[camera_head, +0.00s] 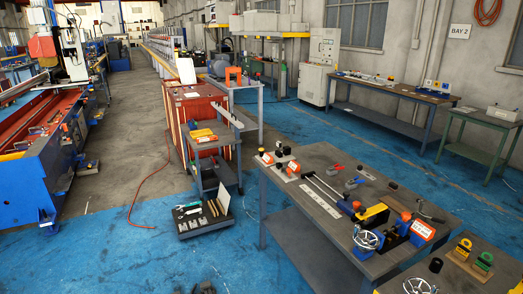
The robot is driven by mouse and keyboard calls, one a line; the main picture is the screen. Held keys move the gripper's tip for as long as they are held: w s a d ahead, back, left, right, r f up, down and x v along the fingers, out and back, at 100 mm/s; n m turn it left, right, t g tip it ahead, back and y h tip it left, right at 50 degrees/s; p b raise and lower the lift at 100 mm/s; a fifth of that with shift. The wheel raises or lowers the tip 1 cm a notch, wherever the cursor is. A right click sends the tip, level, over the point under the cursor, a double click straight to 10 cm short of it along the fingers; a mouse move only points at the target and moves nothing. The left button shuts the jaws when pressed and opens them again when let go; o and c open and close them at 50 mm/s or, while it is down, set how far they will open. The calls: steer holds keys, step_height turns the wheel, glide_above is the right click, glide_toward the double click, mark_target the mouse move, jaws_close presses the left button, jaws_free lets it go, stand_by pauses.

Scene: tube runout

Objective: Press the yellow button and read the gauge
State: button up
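I cannot make out a yellow button or a gauge for certain; the parts are small at this distance. On the near workbench (300,218), a device has a yellow block (374,213), blue parts and a handwheel (367,238). Small light boxes with red and dark knobs (287,168) stand at its far left corner. My gripper is not recognisable in this view. A small dark shape (204,287) at the bottom edge is unclear.
A tool cart (212,145) stands left of the near workbench, with a tray of tools (205,217) on the floor. A red hose (150,200) lies on the floor. A blue and red machine (40,150) fills the left. The blue floor at lower left is mostly clear.

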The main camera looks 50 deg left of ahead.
steer(key=shift+c, duration=0.4)
jaws_close()
stand_by(1.2)
